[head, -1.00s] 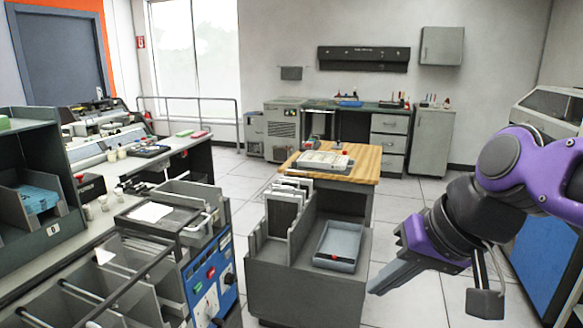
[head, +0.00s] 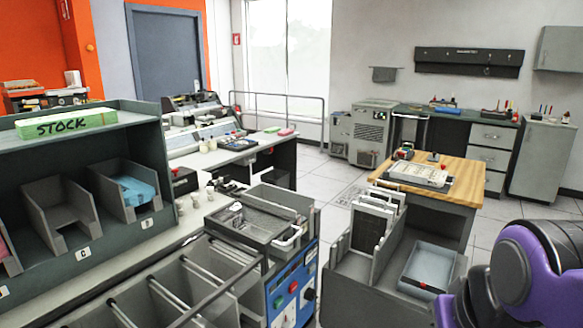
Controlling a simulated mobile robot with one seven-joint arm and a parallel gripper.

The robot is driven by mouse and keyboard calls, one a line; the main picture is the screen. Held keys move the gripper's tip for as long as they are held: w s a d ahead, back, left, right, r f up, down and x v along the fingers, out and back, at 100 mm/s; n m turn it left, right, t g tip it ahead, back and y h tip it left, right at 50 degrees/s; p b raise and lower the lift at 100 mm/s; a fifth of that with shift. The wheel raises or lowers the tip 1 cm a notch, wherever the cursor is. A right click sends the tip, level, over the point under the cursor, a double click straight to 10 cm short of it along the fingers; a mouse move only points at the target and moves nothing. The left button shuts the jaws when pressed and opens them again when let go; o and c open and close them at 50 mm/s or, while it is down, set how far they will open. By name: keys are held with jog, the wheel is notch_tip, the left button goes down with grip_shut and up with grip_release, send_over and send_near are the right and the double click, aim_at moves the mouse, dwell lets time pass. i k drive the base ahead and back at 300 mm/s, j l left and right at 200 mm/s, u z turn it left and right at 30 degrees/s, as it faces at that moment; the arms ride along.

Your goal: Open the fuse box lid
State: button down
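No box in view is clearly marked as a fuse box. A plain grey box (head: 562,48) hangs on the back wall at the upper right, partly cut off by the picture edge. Its front looks shut, but I cannot tell whether it is the fuse box. My purple and black arm shows at the lower right, far in front of that wall. My gripper's fingertips are outside the picture, so its opening is hidden.
A grey card cart (head: 352,290) and a wood-topped table (head: 456,172) stand between me and the back bench (head: 480,119). A sorter with a blue control panel (head: 290,290) and a stock shelf (head: 85,144) fill the left. Tiled floor (head: 335,172) is open behind.

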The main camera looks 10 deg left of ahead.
aim_at(181, 176)
jog(key=u, duration=1.3)
jog(key=i+l+u, duration=0.15)
jog(key=l, duration=0.25)
jog(key=i+l+u, duration=0.1)
jog(key=l, duration=0.35)
jog(key=i+l+u, duration=0.15)
jog(key=l, duration=0.3)
jog(key=i+l+u, duration=0.1)
jog(key=l, duration=0.35)
jog(key=i+l+u, duration=0.15)
jog(key=l, duration=0.3)
